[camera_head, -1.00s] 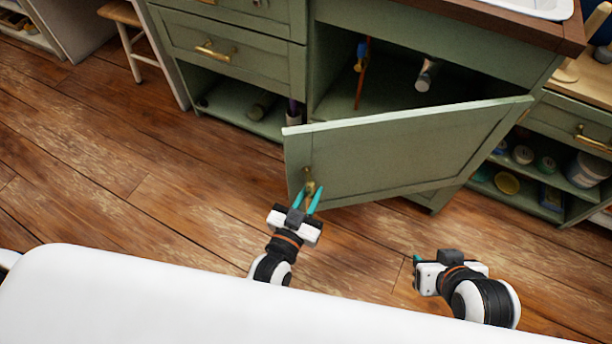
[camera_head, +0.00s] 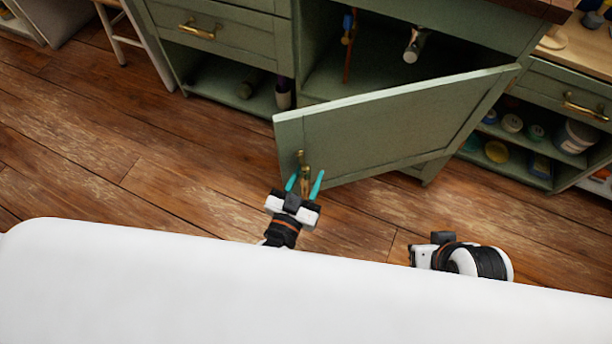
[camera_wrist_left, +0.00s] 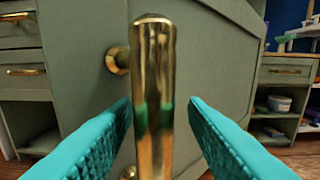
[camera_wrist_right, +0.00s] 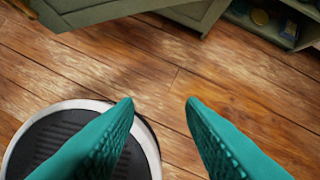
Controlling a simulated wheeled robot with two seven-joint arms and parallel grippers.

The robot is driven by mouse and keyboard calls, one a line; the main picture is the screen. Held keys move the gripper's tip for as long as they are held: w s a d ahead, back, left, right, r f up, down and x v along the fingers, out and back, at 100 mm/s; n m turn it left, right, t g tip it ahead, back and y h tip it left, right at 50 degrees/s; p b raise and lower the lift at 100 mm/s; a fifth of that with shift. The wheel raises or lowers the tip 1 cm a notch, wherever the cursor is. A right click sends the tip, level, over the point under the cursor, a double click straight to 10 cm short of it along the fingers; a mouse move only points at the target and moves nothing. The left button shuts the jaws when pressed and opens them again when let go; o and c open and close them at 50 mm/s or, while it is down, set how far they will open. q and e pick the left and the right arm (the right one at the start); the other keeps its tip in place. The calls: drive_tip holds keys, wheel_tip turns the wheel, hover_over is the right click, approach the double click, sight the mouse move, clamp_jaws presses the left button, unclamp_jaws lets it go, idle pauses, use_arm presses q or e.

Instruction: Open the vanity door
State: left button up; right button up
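The green vanity door (camera_head: 400,130) stands partly open, its free edge swung out toward me in the head view. Its brass handle (camera_head: 304,172) is near that free edge. In the left wrist view the handle (camera_wrist_left: 153,90) stands upright between the teal fingers, with gaps on both sides. My left gripper (camera_head: 305,184) is open around the handle, with no visible grip on it. My right gripper (camera_wrist_right: 160,103) is open and empty above the wooden floor; its fingers are hidden in the head view.
The open vanity cabinet (camera_head: 480,30) shows a few items inside. Drawers with brass pulls (camera_head: 198,32) are at left. A shelf unit (camera_head: 560,140) with jars is at right. The wooden floor (camera_head: 130,150) in front is clear.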

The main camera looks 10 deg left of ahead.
use_arm(q)
drive_tip(key=shift+a, duration=0.1)
